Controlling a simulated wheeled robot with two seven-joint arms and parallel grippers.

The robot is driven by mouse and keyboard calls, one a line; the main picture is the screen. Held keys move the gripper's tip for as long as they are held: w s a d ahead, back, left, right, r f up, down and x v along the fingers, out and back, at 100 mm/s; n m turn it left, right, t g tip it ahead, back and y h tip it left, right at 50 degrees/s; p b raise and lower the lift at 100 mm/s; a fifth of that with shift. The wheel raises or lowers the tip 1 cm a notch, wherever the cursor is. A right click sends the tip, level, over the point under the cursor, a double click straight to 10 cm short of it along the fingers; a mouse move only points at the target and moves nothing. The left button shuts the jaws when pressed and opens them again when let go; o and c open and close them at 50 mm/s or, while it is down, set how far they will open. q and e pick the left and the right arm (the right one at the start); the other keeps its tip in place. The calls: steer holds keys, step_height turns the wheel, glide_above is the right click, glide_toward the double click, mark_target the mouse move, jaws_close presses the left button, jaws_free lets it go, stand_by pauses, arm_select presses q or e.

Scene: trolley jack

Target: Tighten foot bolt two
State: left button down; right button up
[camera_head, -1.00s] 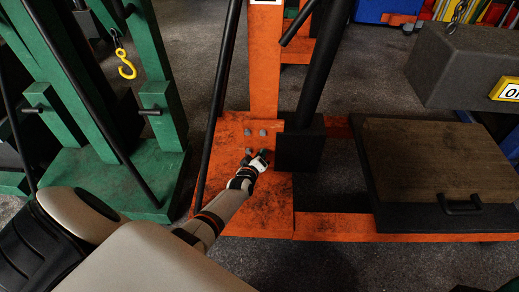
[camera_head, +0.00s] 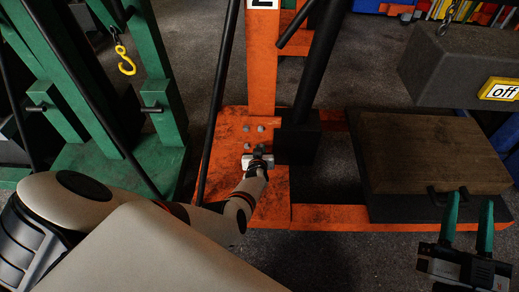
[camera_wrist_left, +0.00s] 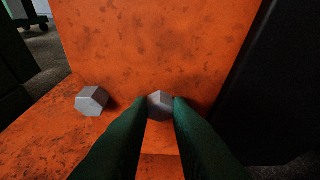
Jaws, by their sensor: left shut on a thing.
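Grey hex bolts stand on the orange foot plate (camera_head: 222,160) at the base of the orange post (camera_head: 263,70). In the left wrist view, my left gripper (camera_wrist_left: 159,108) has its green fingers shut on the sides of one bolt head (camera_wrist_left: 159,103). Another bolt (camera_wrist_left: 92,100) stands free to its left. In the head view my left gripper (camera_head: 258,156) is low over the plate, and its wrist partly hides the held bolt. Several other bolts (camera_head: 247,127) show behind it. No number marks are visible on the bolts. My right gripper (camera_head: 469,203) is open and empty at lower right.
A black block (camera_head: 298,140) with a slanted bar stands close right of the bolts. A thin black rod (camera_head: 219,95) runs down on the left. A wooden-topped platform (camera_head: 430,150) and a hanging grey block marked "off" (camera_head: 455,65) are at right. A green frame (camera_head: 150,165) stands left.

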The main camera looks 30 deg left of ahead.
arm_select(q)
steer(key=shift+d+m+y, duration=0.15)
steer(key=shift+m+y, duration=0.15)
steer(key=shift+m, duration=0.1)
arm_select(e)
steer(key=shift+f, duration=0.2)
arm_select(q)
steer(key=c, duration=1.3)
jaws_free()
steer(key=shift+w, duration=0.1)
arm_select(e)
steer(key=shift+w, duration=0.1)
steer(key=shift+f+g, duration=0.15)
steer(key=shift+g, duration=0.15)
